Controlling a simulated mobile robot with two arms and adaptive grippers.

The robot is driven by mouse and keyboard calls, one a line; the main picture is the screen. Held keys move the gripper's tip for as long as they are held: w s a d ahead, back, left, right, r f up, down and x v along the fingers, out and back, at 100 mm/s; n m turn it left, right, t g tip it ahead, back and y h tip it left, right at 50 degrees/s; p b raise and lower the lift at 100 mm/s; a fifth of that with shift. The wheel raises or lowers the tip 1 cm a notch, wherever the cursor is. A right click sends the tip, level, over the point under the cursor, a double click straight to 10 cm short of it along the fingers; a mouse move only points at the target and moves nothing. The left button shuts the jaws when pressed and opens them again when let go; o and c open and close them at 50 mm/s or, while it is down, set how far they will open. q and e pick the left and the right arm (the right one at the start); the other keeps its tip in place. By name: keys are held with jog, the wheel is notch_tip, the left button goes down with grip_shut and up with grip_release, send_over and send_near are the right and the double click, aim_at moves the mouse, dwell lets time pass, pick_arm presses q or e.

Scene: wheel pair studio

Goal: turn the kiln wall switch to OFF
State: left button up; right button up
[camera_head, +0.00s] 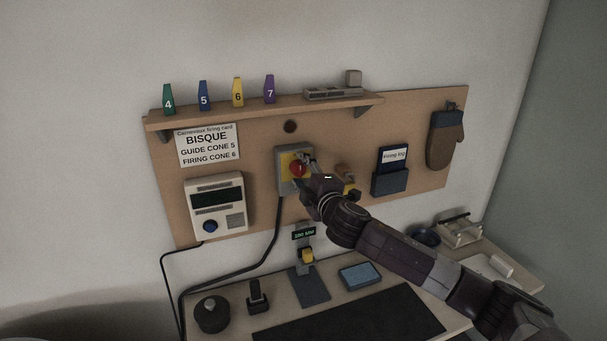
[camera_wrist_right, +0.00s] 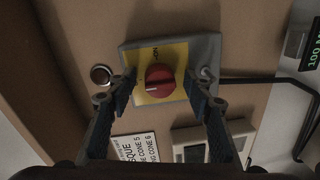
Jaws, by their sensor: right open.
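The kiln wall switch (camera_head: 282,178) is a grey box with a yellow plate and a red knob (camera_head: 297,168), mounted on the brown wall board. In the right wrist view the red knob (camera_wrist_right: 160,78) sits on the yellow plate (camera_wrist_right: 143,91), with lettering that seems to read ON and a short white mark on the knob. The other plate lettering is too small or hidden to read. My right gripper (camera_head: 306,166) is at the switch. In the wrist view its open fingers (camera_wrist_right: 166,88) stand either side of the knob, apparently not touching it. My left gripper is not in view.
A control panel (camera_head: 216,205) hangs left of the switch, under a firing card (camera_head: 207,146). A shelf (camera_head: 270,110) with numbered cones runs above. A firing log holder (camera_head: 390,182) and a mitt (camera_head: 445,138) hang to the right. A desk (camera_head: 235,311) stands below.

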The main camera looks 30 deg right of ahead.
jog(key=f+v, duration=0.1)
jog(key=v, duration=1.1)
jog(key=shift+r, duration=0.4)
